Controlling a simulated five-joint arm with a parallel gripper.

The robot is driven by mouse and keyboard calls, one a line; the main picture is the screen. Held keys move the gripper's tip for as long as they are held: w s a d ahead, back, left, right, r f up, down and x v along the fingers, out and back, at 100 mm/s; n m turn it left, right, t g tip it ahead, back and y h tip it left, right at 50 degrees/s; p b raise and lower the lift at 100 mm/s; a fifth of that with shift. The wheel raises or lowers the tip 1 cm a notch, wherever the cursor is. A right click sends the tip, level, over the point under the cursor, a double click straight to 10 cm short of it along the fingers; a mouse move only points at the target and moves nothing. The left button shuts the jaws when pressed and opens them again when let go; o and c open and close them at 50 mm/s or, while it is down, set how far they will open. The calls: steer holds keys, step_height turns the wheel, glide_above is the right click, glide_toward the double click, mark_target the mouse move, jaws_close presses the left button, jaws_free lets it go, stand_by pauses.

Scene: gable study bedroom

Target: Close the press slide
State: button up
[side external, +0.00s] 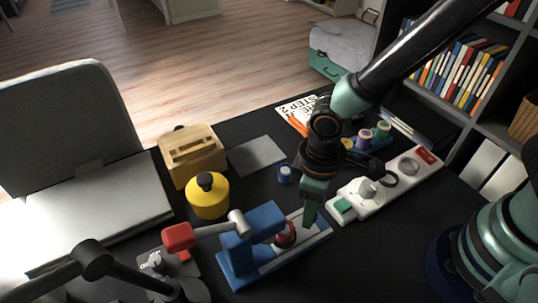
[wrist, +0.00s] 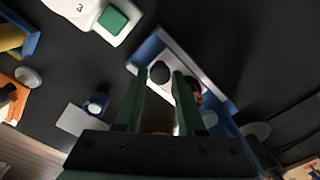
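The blue press (side external: 240,262) stands at the front of the dark desk, with a pale metal slide bed (side external: 318,229) running out to its right. A red and dark round part (side external: 284,236) sits on the bed beside the blue head. My gripper (side external: 311,212) points down over the outer part of the bed. In the wrist view, my gripper (wrist: 161,75) has its two green fingers apart, and a round black knob (wrist: 159,72) shows between their tips. Contact with the knob cannot be told. The press frame (wrist: 150,48) is partly hidden behind the fingers.
A white switch panel (side external: 400,183) with a green button lies right of the press. A yellow pot (side external: 208,198), a wooden box (side external: 192,155) and a small blue cup (side external: 285,174) stand behind. A red-headed lever (side external: 180,237) is close on the left.

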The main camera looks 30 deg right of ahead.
steer(key=shift+o, duration=1.2)
steer(key=shift+r, duration=0.1)
step_height(320, 180, up, 12)
step_height(320, 180, down, 12)
steer(key=n, duration=0.5)
stand_by(0.3)
